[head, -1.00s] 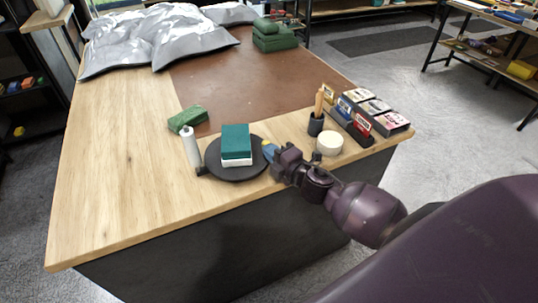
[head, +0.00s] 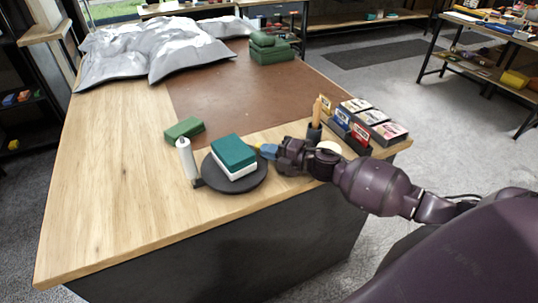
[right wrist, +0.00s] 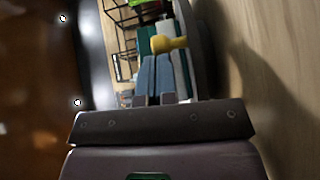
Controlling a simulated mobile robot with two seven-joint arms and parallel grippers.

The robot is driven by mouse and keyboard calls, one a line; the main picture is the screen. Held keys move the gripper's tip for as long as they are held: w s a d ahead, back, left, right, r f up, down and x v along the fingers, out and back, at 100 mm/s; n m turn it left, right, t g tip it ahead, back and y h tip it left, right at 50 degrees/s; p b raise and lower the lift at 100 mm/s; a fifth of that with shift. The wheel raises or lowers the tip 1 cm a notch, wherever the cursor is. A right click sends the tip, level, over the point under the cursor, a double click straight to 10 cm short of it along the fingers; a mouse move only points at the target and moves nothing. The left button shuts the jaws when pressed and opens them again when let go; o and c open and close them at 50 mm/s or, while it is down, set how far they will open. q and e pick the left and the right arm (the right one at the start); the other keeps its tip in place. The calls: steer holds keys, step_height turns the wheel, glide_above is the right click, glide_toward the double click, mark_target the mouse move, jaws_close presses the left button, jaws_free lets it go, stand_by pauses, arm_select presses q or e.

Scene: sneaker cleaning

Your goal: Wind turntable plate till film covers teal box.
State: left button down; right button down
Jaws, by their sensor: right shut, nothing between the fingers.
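The teal box (head: 234,150), with a white lower part, sits turned at an angle on the round dark turntable plate (head: 222,188). An upright white film roll (head: 187,160) stands just left of the plate. I cannot make out film across the box's teal top. My right gripper (head: 267,151) is shut and empty, its blue fingertips at the plate's far right edge. They are close to a small yellow knob (head: 257,147), which also shows in the right wrist view (right wrist: 168,44) beside the fingers (right wrist: 155,78); contact is unclear. My left gripper is out of view.
A green block (head: 184,130) lies behind the roll. A brush holder (head: 315,133), a partly hidden pale round tub (head: 329,146) and a rack of small boxes (head: 365,125) stand right of the plate. The left wooden tabletop (head: 120,180) is clear.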

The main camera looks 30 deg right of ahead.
steer(key=shift+w+d, duration=0.2)
steer(key=shift+w, duration=0.85)
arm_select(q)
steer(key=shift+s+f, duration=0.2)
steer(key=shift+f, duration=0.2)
arm_select(e)
steer(key=shift+w, duration=0.85)
steer(key=shift+w, duration=0.15)
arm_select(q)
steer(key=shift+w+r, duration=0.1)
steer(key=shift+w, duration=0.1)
